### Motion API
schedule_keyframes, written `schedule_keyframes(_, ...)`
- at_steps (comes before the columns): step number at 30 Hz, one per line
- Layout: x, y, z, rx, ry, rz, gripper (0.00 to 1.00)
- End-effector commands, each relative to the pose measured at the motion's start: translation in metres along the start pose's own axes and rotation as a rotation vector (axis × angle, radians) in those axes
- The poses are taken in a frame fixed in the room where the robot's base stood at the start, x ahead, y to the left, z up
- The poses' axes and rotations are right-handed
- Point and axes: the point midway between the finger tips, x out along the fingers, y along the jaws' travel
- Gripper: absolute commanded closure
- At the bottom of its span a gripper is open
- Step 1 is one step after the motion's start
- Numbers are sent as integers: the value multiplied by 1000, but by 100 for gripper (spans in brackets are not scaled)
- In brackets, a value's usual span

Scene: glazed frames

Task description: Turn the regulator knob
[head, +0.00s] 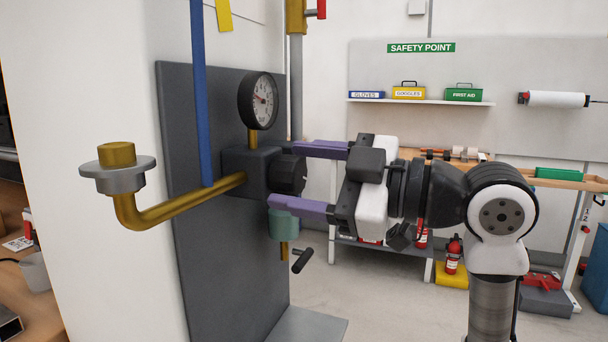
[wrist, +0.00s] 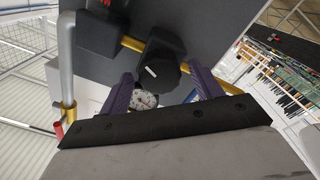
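The regulator knob (head: 288,174) is black and ridged, on the right face of a dark regulator block (head: 243,170). It also shows in the wrist view (wrist: 160,72), with a white mark line on its face. My gripper (head: 283,175) has purple fingers, one above and one below the knob in the head view. In the wrist view my gripper (wrist: 163,73) is open, a finger on either side of the knob, with gaps visible. I cannot tell how far the fingertips reach along the knob. A round dial gauge (head: 262,99) stands above the block; its exact reading is too small to tell.
A brass pipe (head: 185,204) runs left from the block. A green cup-shaped part (head: 283,224) hangs below, close to the lower finger. A blue strip (head: 201,100) crosses in front of the dark backplate (head: 180,110). A shelf (head: 420,102) and bench stand behind.

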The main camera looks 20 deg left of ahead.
Motion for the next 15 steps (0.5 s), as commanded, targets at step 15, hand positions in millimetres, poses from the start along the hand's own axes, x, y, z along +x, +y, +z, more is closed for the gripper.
schedule_keyframes(15, -51, 0, 1, 0, 0, 3, 35)
